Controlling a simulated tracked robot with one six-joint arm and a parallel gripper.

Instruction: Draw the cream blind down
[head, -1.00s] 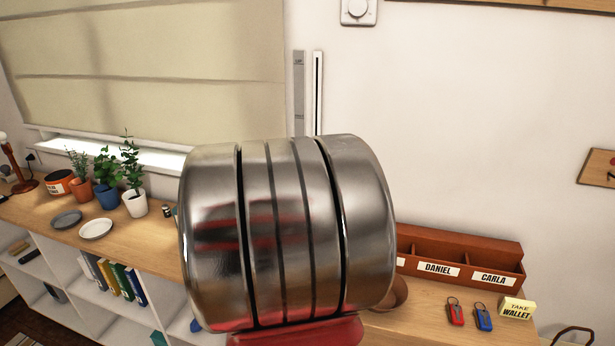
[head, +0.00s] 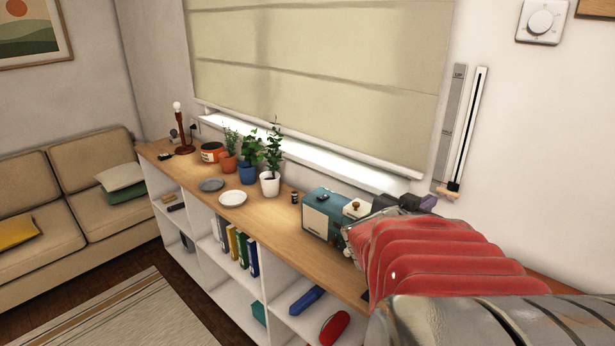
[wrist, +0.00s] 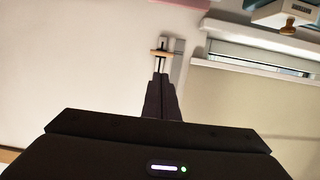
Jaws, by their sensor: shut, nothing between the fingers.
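The cream blind (head: 315,60) hangs over the window in the head view. Its bottom bar (head: 300,135) is just above the sill, with a bright strip of window below. Right of it is an upright slotted track (head: 468,125) with a wooden slider handle (head: 450,191) at its lower end. A grey strip (head: 450,115) marked UP stands beside the track. My gripper (head: 430,203) is shut and empty, close to the handle. In the wrist view my closed fingers (wrist: 161,82) point toward the handle (wrist: 165,54), seemingly without holding it; whether they touch is unclear. The blind (wrist: 260,105) also shows there.
A wooden counter (head: 180,175) runs under the window with potted plants (head: 248,165), plates (head: 232,198), a lamp (head: 181,130) and a teal box-like appliance (head: 325,215) near my arm. A thermostat (head: 541,21) is on the wall above right. A sofa (head: 65,200) stands left.

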